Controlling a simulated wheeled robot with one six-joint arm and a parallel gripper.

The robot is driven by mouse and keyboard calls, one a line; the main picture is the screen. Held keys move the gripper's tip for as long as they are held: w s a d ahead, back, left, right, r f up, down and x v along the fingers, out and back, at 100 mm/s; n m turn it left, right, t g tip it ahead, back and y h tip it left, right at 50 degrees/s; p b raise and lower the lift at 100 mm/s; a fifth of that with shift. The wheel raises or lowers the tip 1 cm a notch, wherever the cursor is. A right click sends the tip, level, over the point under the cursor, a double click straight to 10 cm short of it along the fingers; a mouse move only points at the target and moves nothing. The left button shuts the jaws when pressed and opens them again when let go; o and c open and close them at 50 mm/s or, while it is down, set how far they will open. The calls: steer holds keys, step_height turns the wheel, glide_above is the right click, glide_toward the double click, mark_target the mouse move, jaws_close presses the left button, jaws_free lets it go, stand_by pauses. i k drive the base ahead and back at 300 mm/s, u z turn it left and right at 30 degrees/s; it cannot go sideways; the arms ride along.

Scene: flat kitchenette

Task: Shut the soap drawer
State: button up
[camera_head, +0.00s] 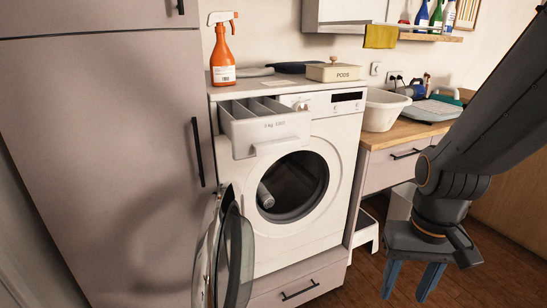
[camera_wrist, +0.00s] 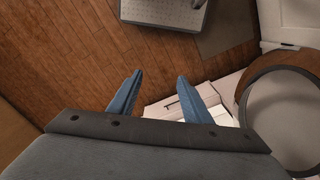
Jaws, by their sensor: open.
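The soap drawer (camera_head: 264,128) is a grey-white box at the upper left of the white washing machine (camera_head: 330,150). It is pulled out, and its open compartments show from above. My gripper (camera_head: 413,282) hangs at the lower right in the head view, pointing down, well to the right of the drawer and apart from it. Its two blue fingers are spread and empty, and they also show in the wrist view (camera_wrist: 158,95). The drawer cannot be made out in the wrist view.
The round washer door (camera_head: 234,262) stands open at the front left. A white basin (camera_head: 383,108) is on the wooden counter. A white step stool (camera_head: 367,230) stands below. Wooden floor is free in front.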

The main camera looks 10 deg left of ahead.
mark_target(255, 126)
steer(key=u, duration=1.85)
steer(key=k, duration=0.9)
steer(key=z, duration=0.75)
steer(key=i, duration=0.5)
steer(key=u, duration=0.05)
